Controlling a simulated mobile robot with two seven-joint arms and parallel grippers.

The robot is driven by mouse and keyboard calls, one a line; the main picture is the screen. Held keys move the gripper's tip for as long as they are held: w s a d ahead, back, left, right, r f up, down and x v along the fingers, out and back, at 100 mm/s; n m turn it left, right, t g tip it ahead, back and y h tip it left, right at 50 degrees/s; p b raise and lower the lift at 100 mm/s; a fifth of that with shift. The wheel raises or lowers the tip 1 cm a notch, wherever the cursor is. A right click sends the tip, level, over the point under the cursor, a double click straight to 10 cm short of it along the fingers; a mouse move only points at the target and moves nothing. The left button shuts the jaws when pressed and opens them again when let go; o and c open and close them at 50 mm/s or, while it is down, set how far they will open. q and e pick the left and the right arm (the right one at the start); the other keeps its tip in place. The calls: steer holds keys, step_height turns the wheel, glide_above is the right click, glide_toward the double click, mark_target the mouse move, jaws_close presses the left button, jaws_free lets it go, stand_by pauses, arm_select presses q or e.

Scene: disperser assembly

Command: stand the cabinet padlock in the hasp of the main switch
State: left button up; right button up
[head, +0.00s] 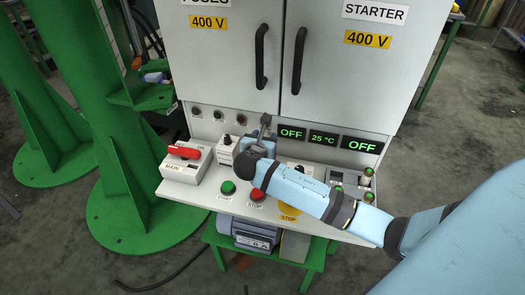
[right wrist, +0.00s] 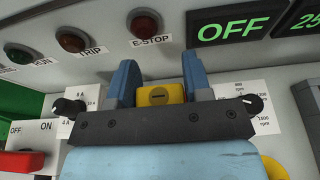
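The main switch (head: 187,167) is a light box with a red handle (head: 184,152) and a MAIN label, at the left of the panel's shelf. Its red handle also shows at the lower left of the right wrist view (right wrist: 20,162), beside OFF and ON marks. My right gripper (head: 262,140) is over the shelf, to the right of the main switch. Its blue fingers stand on either side of the yellow cabinet padlock (right wrist: 160,95) and appear closed on it. A grey piece, seemingly the shackle, rises above the gripper in the head view. I cannot make out the hasp. My left gripper is out of view.
The cabinet (head: 215,70) rises behind the shelf with two black door handles. A selector knob (head: 227,140) stands between main switch and gripper. A green START button (head: 228,187) and a red STOP button (head: 257,195) sit in front. Green pillars stand left.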

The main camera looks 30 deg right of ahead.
steer(key=c, duration=0.5)
steer(key=shift+r, duration=0.1)
